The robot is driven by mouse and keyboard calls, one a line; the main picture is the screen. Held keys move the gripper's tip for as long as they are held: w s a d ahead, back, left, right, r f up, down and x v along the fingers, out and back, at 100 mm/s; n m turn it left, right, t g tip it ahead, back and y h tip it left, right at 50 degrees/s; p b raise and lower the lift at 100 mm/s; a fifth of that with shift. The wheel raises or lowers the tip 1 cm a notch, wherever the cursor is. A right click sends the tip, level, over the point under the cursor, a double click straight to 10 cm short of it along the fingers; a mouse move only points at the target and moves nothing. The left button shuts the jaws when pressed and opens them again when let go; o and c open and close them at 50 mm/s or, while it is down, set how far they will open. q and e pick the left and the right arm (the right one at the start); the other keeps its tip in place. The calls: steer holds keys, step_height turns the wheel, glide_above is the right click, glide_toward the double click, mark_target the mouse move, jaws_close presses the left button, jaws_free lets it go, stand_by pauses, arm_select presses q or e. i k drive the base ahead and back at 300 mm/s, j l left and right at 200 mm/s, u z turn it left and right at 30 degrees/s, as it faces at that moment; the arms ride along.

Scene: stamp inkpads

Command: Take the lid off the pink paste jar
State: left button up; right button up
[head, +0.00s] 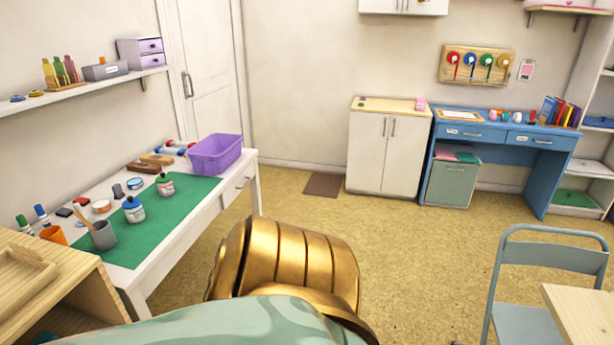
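A small pink jar (167,189) with a white label stands upright on the green mat, toward its far end. Neither of my grippers shows in the head view. Only a gold and pale green part of my own body fills the bottom middle, well apart from the jars.
The white table (226,186) holds the green mat (165,221), a purple bin (215,156), a grey cup (103,236) and small stamps. A wooden shelf unit (62,283) stands at the near left. A blue chair (551,258) is at right. The middle floor is clear.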

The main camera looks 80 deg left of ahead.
mark_target(168, 189)
steer(key=u, duration=3.8)
